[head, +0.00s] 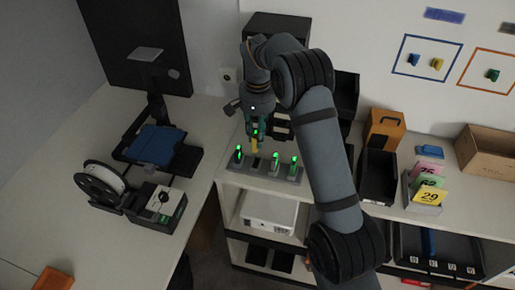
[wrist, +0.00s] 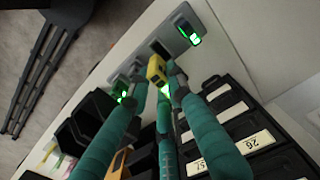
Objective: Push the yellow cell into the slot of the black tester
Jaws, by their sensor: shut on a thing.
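My gripper (head: 256,132) is shut on the yellow cell (head: 254,146) over the grey rack (head: 262,171) on the middle bench. In the wrist view the cell (wrist: 156,69) sits between the teal fingertips (wrist: 157,82), beside a dark empty opening of the rack. I cannot tell whether the cell's lower end touches the rack. A black box with a pale panel and a round dial, seemingly the tester (head: 171,214), stands on the left bench, well away from my gripper. Its slot is too small to make out.
Green-lit cells (head: 294,163) stand in the rack on both sides of the yellow one. A spool (head: 101,184) and a machine with a blue plate (head: 153,143) stand near the tester. Black bins (head: 379,176) are to the right.

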